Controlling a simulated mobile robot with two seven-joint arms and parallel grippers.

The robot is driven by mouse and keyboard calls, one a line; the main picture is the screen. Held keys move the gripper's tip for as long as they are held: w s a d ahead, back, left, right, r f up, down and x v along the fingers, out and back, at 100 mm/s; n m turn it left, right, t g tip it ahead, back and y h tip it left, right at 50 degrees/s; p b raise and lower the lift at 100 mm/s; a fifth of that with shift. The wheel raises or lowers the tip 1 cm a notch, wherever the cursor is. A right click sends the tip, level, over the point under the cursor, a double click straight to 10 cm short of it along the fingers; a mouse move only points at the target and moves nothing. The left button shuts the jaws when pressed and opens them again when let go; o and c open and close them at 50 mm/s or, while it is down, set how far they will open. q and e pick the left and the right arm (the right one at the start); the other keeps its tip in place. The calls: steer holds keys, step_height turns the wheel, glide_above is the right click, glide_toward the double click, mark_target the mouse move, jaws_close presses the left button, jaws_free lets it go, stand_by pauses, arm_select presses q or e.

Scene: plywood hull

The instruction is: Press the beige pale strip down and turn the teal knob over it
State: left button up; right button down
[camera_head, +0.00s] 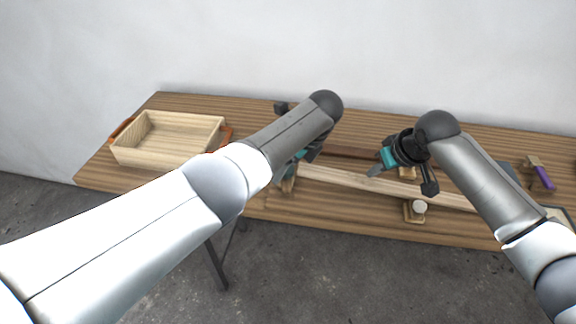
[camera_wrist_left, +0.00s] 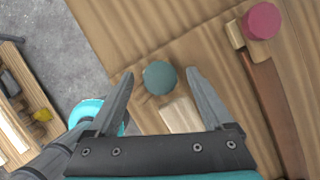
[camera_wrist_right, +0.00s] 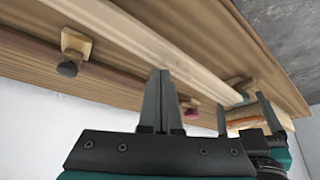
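The beige pale strip (camera_head: 345,177) lies lengthwise along the table; its end (camera_wrist_left: 180,115) shows between my left fingers, and it crosses the right wrist view (camera_wrist_right: 150,42). The teal knob (camera_wrist_left: 160,77) is round and sits beside that end. My left gripper (camera_wrist_left: 163,85) is open, with one finger on either side of the knob in the picture; contact cannot be told. In the head view my left arm mostly hides this spot. My right gripper (camera_head: 372,172) is shut and empty, its tips at the strip; whether they touch it is unclear.
A crimson knob (camera_wrist_left: 262,20) sits on a small block at the dark brown strip (camera_wrist_left: 275,110). A pale knob (camera_head: 419,207) stands at the strip's front side. A wooden crate (camera_head: 123,155) stands left; a purple-handled tool (camera_head: 544,177) lies right.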

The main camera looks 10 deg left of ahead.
arm_select(q)
jaws_close()
stand_by(0.5)
arm_select(e)
steer(key=shift+f, duration=0.15)
